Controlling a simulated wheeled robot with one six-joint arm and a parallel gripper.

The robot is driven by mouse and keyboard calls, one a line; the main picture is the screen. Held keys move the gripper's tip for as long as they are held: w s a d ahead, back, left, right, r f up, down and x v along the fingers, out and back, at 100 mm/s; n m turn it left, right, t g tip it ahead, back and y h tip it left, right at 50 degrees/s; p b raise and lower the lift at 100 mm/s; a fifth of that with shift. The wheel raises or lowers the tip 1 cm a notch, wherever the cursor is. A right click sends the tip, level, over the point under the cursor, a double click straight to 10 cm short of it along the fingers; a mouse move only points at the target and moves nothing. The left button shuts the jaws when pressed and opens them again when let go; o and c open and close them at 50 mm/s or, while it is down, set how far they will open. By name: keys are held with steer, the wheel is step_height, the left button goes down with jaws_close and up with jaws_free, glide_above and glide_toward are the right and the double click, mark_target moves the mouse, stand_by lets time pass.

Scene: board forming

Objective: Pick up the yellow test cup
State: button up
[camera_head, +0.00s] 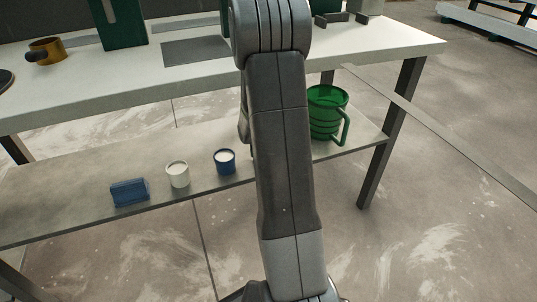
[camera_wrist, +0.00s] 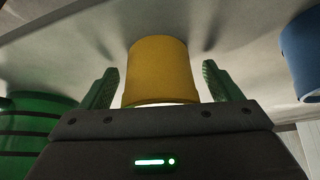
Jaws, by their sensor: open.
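The yellow test cup (camera_wrist: 160,68) is in the middle of the wrist view, a plain cup tapering slightly, with a pale strip at its lower edge. My gripper (camera_wrist: 160,84) is open, with one green finger on each side of the cup. A gap shows between the cup and each finger, so nothing is held. In the head view my own arm covers the middle of the picture, and neither the gripper nor this cup can be seen there.
On the lower shelf (camera_head: 75,183) stand a blue cup (camera_head: 225,167), a white cup (camera_head: 178,179), a blue block (camera_head: 129,196) and a green mug (camera_head: 325,120). The wrist view shows a blue cup (camera_wrist: 302,50) at right and a green object (camera_wrist: 30,122) at left. The tabletop (camera_head: 120,75) overhangs the shelf.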

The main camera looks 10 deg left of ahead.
steer(key=shift+r, duration=0.1)
steer(key=c, duration=1.2)
steer(key=shift+r+p, duration=1)
steer(key=shift+r, duration=0.65)
steer(key=shift+s+d+r, duration=0.1)
steer(key=shift+s+r, duration=0.1)
steer(key=shift+r, duration=0.1)
steer(key=s+d+b, duration=0.1)
steer(key=s+d, duration=0.1)
steer(key=s, duration=0.3)
steer(key=s+d+b, duration=0.1)
steer(key=s+d, duration=0.1)
steer(key=s, duration=0.3)
steer(key=s+d+b, duration=0.2)
steer(key=s, duration=0.4)
steer(key=shift+s+d+f, duration=0.1)
steer(key=shift+d+f, duration=0.1)
steer(key=shift+d, duration=0.2)
